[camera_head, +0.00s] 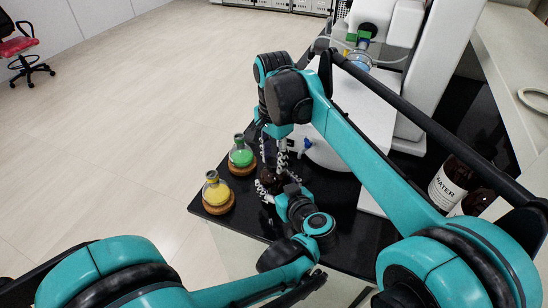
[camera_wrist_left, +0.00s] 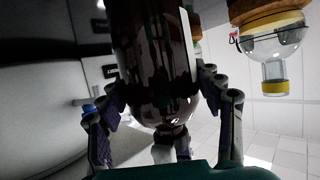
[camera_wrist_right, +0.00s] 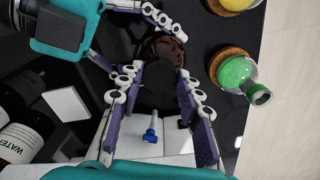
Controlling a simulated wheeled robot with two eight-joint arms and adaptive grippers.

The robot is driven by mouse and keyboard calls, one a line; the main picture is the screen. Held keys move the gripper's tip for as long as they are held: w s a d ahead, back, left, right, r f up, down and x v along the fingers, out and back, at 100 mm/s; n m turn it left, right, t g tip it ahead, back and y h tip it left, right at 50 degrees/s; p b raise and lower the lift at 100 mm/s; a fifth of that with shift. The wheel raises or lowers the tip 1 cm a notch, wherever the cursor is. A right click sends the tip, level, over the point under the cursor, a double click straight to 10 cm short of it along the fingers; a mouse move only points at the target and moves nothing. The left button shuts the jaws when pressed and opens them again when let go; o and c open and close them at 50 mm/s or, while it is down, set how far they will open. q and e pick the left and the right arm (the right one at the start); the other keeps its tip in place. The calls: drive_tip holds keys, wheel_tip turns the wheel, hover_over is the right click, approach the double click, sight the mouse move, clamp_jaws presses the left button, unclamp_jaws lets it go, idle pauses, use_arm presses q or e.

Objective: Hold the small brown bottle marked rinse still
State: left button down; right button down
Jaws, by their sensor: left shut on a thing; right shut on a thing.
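The small brown bottle (camera_head: 266,181) stands near the black bench's front corner; it shows large in the left wrist view (camera_wrist_left: 155,60) and from above in the right wrist view (camera_wrist_right: 160,46). A white label edge shows, but no word is readable. My left gripper (camera_wrist_left: 160,100) is shut on the bottle's body, a finger on each side. My right gripper (camera_wrist_right: 163,78) comes from the far side and is shut around the black cap-like top (camera_wrist_right: 155,88) of the bottle. In the head view, the arms and fingers hide much of the bottle.
A green flask (camera_head: 241,153) and a yellow flask (camera_head: 216,190) sit on cork rings close beside the bottle, near the bench edge. A brown WATER bottle (camera_head: 449,186) stands to the right. White equipment (camera_head: 364,110) with a blue stopcock (camera_wrist_right: 150,135) is beyond.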

drive_tip(key=n, duration=0.7)
drive_tip(key=shift+s+n, duration=0.1)
drive_tip(key=shift+n, duration=0.3)
drive_tip(key=n, duration=1.4)
drive_tip(key=shift+r+n, duration=0.1)
drive_tip(key=shift+n, duration=0.2)
drive_tip(key=n, duration=0.7)
drive_tip(key=shift+n, duration=0.4)
drive_tip(key=shift+d, duration=0.1)
drive_tip(key=shift+r, duration=0.2)
drive_tip(key=shift+r, duration=0.9)
